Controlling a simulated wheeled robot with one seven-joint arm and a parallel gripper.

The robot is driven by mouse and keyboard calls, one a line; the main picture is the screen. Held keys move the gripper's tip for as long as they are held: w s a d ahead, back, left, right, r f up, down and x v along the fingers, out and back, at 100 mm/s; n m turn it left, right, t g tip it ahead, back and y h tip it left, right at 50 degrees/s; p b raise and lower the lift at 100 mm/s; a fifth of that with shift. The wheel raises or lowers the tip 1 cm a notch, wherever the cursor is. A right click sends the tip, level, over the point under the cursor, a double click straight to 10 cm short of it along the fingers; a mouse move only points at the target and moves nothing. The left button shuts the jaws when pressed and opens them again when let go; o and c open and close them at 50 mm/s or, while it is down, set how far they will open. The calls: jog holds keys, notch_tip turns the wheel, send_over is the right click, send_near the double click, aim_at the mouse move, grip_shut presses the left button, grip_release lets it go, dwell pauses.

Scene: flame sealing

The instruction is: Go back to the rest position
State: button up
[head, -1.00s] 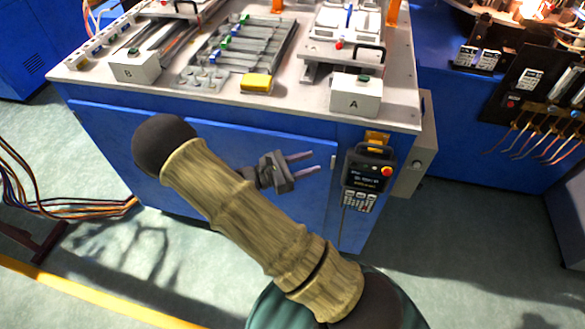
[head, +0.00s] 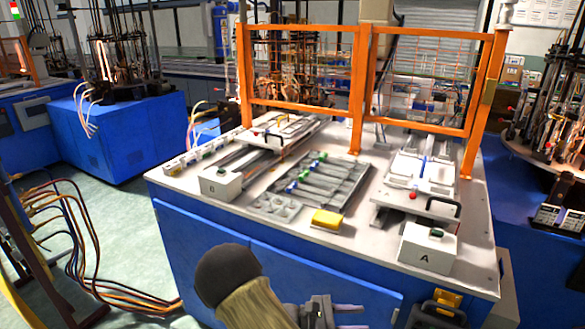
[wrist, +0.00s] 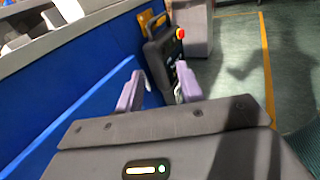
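My gripper (head: 333,311) shows at the bottom of the head view, in front of the blue cabinet (head: 280,270) and below the edge of its worktop. In the wrist view my gripper (wrist: 157,92) has its two pale purple fingers apart, with nothing between them. Behind the fingers the wrist view shows the blue cabinet side (wrist: 85,95) and a dark hand-held control pendant (wrist: 163,55) with a red button.
The worktop holds control box A (head: 428,247), control box B (head: 220,184), a yellow block (head: 326,219) and a grey rack (head: 318,184) with tubes. An orange guard frame (head: 357,90) stands behind. Cables (head: 75,235) lie on the floor at left.

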jog(key=s+r+m+g+y+p, duration=0.45)
jog(key=s+m+y, duration=0.35)
jog(key=y, duration=0.2)
notch_tip(320, 180, up, 12)
jog(key=s+a+m+t+y+p, duration=0.2)
jog(key=m+t+y+p, duration=0.1)
jog(key=m+t+y, duration=0.4)
jog(key=shift+a+r+m, duration=0.15)
jog(key=shift+a+m, duration=0.05)
jog(key=shift+m, duration=1)
jog(key=shift+s, duration=0.1)
